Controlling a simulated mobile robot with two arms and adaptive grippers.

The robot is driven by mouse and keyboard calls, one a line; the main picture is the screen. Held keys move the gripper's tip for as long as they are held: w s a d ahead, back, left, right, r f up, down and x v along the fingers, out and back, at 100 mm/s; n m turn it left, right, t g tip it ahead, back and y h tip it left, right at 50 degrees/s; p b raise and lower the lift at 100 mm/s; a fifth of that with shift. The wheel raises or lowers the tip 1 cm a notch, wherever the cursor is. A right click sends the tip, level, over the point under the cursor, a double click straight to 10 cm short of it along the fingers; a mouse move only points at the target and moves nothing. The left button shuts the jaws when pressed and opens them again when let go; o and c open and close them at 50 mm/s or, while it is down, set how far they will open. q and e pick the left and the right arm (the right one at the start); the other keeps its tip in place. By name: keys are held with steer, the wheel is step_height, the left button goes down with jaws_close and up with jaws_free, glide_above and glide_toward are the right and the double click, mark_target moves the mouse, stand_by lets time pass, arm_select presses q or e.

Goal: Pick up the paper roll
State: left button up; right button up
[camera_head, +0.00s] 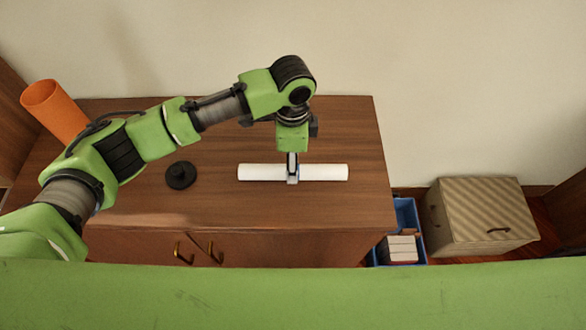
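The white paper roll (325,172) lies on its side on the brown wooden cabinet top, its length running left to right. My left gripper (292,176) comes down from above at about the middle of the roll, and its fingertips overlap the roll in the picture. I see the fingers nearly edge-on, so I cannot tell whether they are closed on the roll or only around it. I see no clear gap between the roll and the cabinet top. My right gripper is not in view.
A black round object (180,175) sits left of the roll. An orange cylinder (56,109) stands at the far left. The cabinet top (345,130) is clear right of the roll. A blue crate (407,213) and a striped box (480,214) stand to the right.

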arm_select(q)
step_height(320, 180, down, 3)
steer(key=shift+s+r, duration=0.15)
steer(key=shift+r, duration=0.05)
steer(key=shift+f, duration=0.55)
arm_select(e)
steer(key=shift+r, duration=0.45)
arm_select(q)
steer(key=c, duration=1.3)
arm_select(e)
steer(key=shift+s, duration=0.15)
arm_select(q)
steer(key=shift+r, duration=0.1)
